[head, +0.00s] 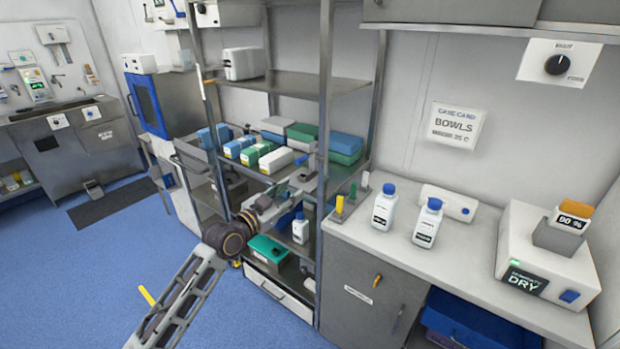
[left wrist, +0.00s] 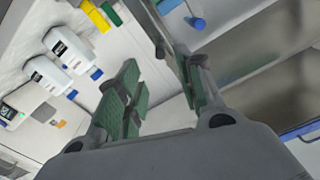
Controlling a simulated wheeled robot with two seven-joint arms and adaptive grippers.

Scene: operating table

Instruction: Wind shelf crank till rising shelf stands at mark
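The metal shelf rack (head: 326,90) stands in the middle of the head view, with several shelves. I cannot tell which is the rising shelf; one shelf (head: 285,84) is nearly bare, and the one below holds boxes. A yellow tab (head: 339,205) and a green tab (head: 352,191) stand beside its right front post; the yellow tab shows in the left wrist view too (left wrist: 96,16). I cannot make out the crank. My left gripper (head: 304,181) reaches to the rack's front; its green-padded fingers (left wrist: 161,92) are apart with nothing seen between them. My right gripper is out of view.
Blue, green and white boxes (head: 276,160) fill the middle shelf. A small white bottle (head: 300,230) and a green box (head: 267,249) sit lower. On the right counter (head: 385,243) stand two blue-capped bottles (head: 384,210) and a dryer unit (head: 535,260).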

